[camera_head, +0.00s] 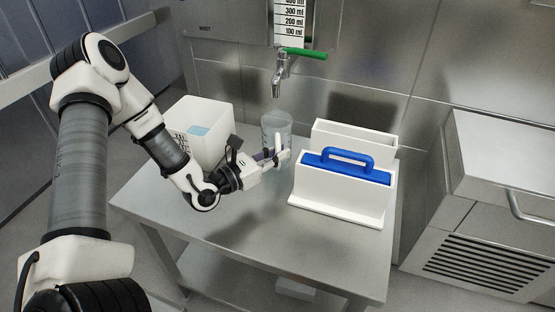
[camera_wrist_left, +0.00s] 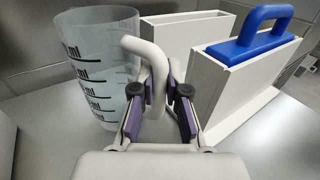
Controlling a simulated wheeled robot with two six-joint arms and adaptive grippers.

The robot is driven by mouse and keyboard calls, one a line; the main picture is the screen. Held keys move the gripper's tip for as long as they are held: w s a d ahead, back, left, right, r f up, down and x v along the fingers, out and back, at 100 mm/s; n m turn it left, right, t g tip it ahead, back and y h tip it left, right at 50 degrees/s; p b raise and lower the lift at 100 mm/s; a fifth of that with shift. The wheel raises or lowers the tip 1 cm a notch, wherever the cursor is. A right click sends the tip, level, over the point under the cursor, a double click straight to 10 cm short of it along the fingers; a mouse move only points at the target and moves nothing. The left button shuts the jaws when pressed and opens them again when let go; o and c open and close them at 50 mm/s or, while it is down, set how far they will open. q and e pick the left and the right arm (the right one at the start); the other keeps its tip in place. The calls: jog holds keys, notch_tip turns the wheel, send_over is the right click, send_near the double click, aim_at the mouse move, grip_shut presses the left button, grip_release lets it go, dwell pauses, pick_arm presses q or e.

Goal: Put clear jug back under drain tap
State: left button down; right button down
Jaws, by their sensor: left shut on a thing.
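A clear jug (camera_head: 277,126) with black graduation marks stands upright at the back of the steel table, below the drain tap (camera_head: 277,80) with its green lever (camera_head: 305,53). My left gripper (camera_head: 276,157) is shut on the jug's white handle. In the left wrist view my left gripper (camera_wrist_left: 160,100) has the pale handle between its purple-padded fingers, and the clear jug (camera_wrist_left: 100,65) is to their left. Whether the jug's base touches the table is hidden by the gripper. My right gripper is not in view.
A white container (camera_head: 208,118) with a blue patch stands left of the jug. A white holder (camera_head: 335,205) with a blue-handled piece (camera_head: 348,161) stands close on the right. The steel table's (camera_head: 230,235) front is clear.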

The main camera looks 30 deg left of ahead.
pick_arm(q)
jog(key=shift+w+f, duration=0.1)
jog(key=shift+f, duration=0.35)
jog(key=c, duration=1.2)
grip_release()
jog(key=shift+f, duration=0.15)
